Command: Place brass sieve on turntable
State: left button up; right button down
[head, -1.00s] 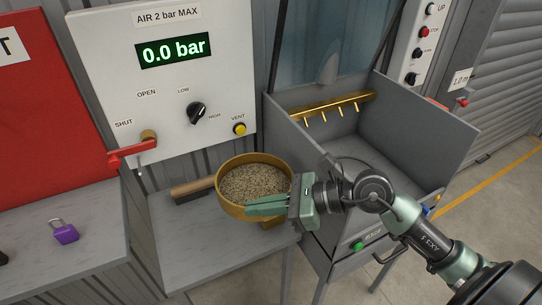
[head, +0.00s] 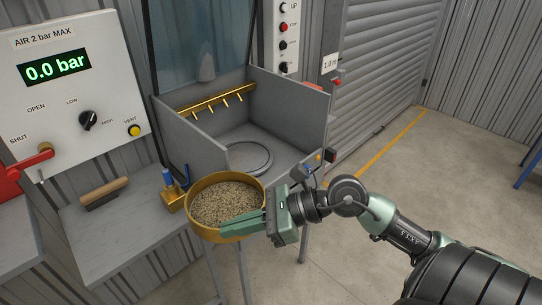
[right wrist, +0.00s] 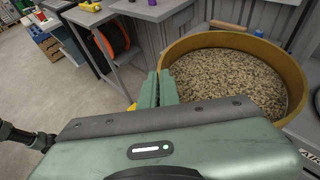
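The brass sieve (head: 226,234), filled with gravel-like grains, hangs level at the front of the grey bench. My right gripper (head: 243,224) is shut on its near right rim. In the right wrist view the fingers (right wrist: 157,92) meet the sieve's wall (right wrist: 291,72); the exact contact is partly hidden. The turntable, a round grey disc (head: 250,157), lies on the floor of the open grey booth, behind and slightly right of the sieve, with nothing on it. The sieve is apart from it.
The booth's side walls (head: 190,137) flank the turntable, and a brass nozzle bar (head: 217,100) runs along its back. A wooden-handled brush (head: 105,193) lies on the bench. Floor at right is open.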

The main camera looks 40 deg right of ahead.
aim_at(245, 157)
jog(key=i+l+z, duration=0.2)
jog(key=i+z, duration=0.15)
jog(key=z, duration=0.15)
jog(key=i+z, duration=0.45)
jog(key=i, duration=0.35)
